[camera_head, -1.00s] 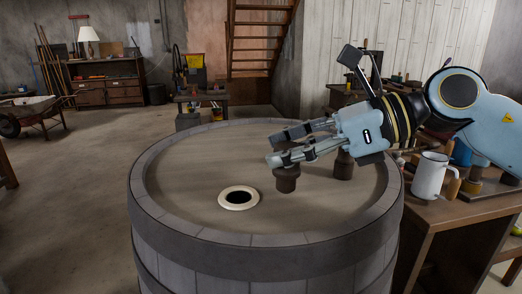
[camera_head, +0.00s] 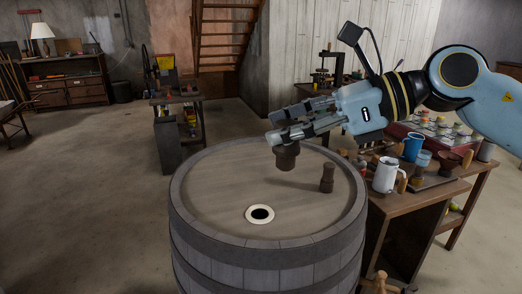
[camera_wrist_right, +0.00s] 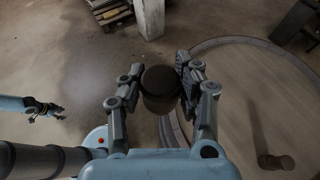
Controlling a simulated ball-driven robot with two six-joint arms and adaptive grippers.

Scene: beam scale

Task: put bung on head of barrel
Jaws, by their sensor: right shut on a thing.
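The barrel (camera_head: 185,217) stands upright in the head view. In the right wrist view the bung (camera_wrist_right: 160,82) sits between the two fingers (camera_wrist_right: 160,68). What looks like my left gripper (camera_wrist_right: 45,108) shows small at the left of the wrist view; its jaws are unclear.
A second brown, peg-like piece (camera_head: 327,179) stands on the barrel head at right; it also shows in the wrist view (camera_wrist_right: 275,162). Floor at left is open.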

